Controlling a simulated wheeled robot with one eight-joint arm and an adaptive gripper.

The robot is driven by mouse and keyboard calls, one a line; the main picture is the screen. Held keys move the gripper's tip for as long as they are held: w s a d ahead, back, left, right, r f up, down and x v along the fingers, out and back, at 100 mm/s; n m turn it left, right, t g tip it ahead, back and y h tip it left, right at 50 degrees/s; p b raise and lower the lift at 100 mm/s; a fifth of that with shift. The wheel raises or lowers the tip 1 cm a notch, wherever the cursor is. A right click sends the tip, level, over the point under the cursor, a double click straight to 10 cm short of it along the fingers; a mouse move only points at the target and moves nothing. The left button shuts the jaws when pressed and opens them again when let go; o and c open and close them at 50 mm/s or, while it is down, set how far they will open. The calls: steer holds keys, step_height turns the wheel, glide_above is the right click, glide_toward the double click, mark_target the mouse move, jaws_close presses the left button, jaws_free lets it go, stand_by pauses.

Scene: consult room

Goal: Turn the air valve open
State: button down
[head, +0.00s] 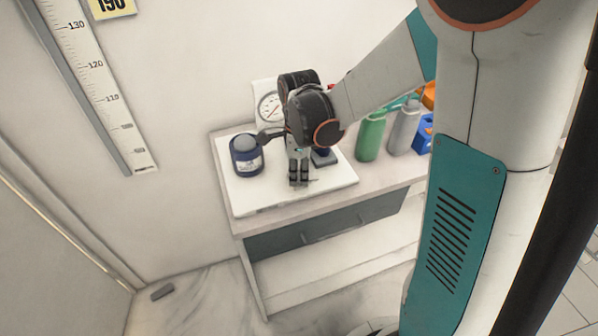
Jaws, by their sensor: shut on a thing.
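My gripper (299,180) points straight down over the white board on the table. Its fingers are shut on a small grey part low on the board. A thin bit of this part (313,181) shows just right of the fingertips. The fingers hide most of it, and I cannot tell for sure that it is the air valve's handle or how far it is turned. A round white gauge (268,106) stands behind, partly hidden by my wrist.
A dark blue jar (247,161) with a grey-blue top stands left of my gripper on the white board (258,197). A dark blue block (323,158) is close behind right. Green (370,137) and grey (404,130) bottles stand further right. The board's front left is clear.

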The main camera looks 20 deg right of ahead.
mark_target(299, 176)
stand_by(0.3)
steer(key=c, duration=1.4)
jaws_free()
step_height(299, 176, up, 12)
